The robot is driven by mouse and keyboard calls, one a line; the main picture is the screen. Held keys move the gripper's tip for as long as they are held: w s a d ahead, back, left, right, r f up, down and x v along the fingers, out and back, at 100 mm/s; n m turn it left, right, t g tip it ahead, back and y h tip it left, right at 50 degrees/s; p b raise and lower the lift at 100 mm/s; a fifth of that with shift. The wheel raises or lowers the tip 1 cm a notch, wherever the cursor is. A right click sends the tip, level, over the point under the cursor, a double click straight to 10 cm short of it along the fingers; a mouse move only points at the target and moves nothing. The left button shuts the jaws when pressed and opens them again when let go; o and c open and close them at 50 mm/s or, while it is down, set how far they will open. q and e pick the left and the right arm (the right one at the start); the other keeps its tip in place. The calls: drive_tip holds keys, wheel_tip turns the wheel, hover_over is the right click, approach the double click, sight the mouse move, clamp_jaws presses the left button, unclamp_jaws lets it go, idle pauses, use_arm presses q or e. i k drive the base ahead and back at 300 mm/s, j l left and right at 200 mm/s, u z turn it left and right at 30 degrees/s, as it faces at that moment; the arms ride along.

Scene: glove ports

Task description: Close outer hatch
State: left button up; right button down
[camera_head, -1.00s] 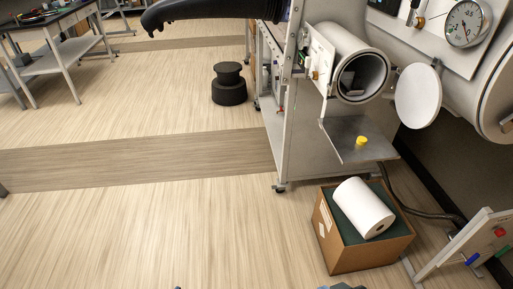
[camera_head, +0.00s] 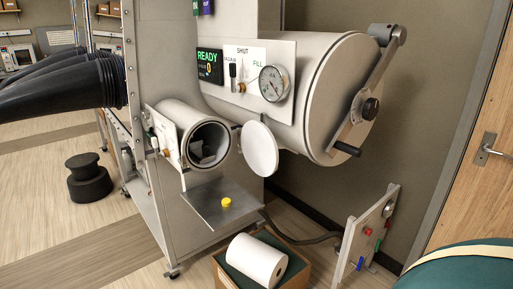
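The small cylindrical port (camera_head: 178,119) sticks out from the glove box side, with its round mouth facing me. Its white disc hatch (camera_head: 260,148) stands swung out to the right of the mouth, so the port is open. Something pale sits inside the mouth, too dark to tell what. A large cylindrical chamber (camera_head: 310,62) lies behind and to the right. Its round end door (camera_head: 345,95) appears shut, with a lever arm (camera_head: 372,84) and black handle across it. Neither of my grippers is in view.
A metal shelf (camera_head: 204,212) below the port holds a yellow knob-like piece (camera_head: 226,202). Below it, a cardboard box (camera_head: 228,279) holds a white roll (camera_head: 257,262). A panel stand (camera_head: 365,235) and a dark green padded thing (camera_head: 465,268) are at right.

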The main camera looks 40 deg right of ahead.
sight(259, 146)
drive_tip(key=l+u, duration=0.1)
drive_tip(key=l, duration=0.35)
drive_tip(key=k+l, duration=0.1)
drive_tip(key=l, duration=0.35)
drive_tip(key=l+u, duration=0.15)
drive_tip(key=l, duration=0.3)
drive_tip(key=k+l, duration=0.1)
drive_tip(key=l, duration=0.35)
drive_tip(key=l+u, duration=0.15)
drive_tip(key=l, duration=0.3)
drive_tip(key=k+l+u, duration=0.1)
drive_tip(key=l, duration=0.35)
drive_tip(key=k+l, duration=0.2)
drive_tip(key=l, duration=0.25)
drive_tip(key=i+u, duration=0.05)
